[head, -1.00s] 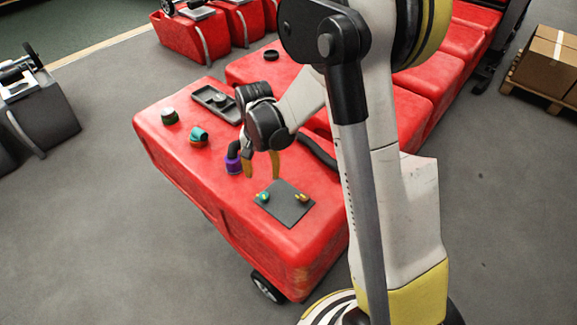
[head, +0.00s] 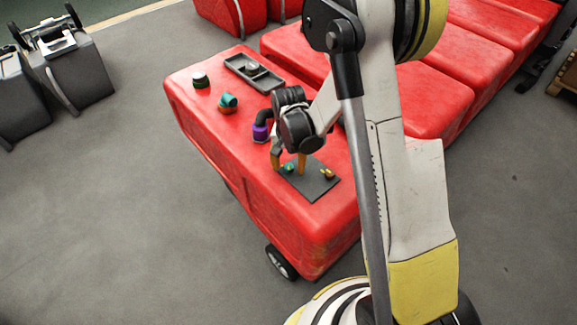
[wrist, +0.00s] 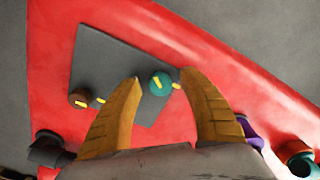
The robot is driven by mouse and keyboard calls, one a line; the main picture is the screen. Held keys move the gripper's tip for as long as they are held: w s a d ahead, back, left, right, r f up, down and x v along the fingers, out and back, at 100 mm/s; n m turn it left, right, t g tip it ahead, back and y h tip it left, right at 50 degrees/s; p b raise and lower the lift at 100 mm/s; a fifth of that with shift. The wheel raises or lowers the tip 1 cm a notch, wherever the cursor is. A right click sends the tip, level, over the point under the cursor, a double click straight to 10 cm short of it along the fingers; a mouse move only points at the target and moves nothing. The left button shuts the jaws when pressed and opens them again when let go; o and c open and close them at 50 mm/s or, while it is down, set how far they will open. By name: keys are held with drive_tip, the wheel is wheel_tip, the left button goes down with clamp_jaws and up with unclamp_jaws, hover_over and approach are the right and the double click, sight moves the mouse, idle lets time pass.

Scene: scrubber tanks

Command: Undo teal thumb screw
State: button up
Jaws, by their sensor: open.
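The teal thumb screw (wrist: 160,83) has a yellow mark on its top and stands at the edge of a dark grey plate (wrist: 103,68) on the red tank. In the head view the teal screw (head: 289,168) is small, close to my fingertips. My gripper (wrist: 158,79) is open, with its two orange fingers on either side of the teal screw in the wrist view. Nothing is between the fingers in their grip, and I cannot tell the exact height gap. A brown-orange thumb screw (wrist: 80,97) stands on the same plate.
The red tank top (head: 213,130) also carries a purple collar with a black hose (head: 261,131), a teal and orange fitting (head: 228,103), a dark green cap (head: 200,80) and a black tray (head: 254,73). More red tanks (head: 432,100) stand behind.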

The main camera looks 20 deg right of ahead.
sight(289, 166)
clamp_jaws()
drive_tip(key=shift+f+n+b, duration=0.1)
drive_tip(key=shift+n+b, duration=0.4)
drive_tip(key=shift+n, duration=0.4)
drive_tip(key=n, duration=0.3)
drive_tip(key=shift+b, duration=0.35)
unclamp_jaws()
drive_tip(key=shift+r, duration=0.2)
wheel_tip(289, 166, up, 12)
drive_tip(key=shift+f, duration=0.1)
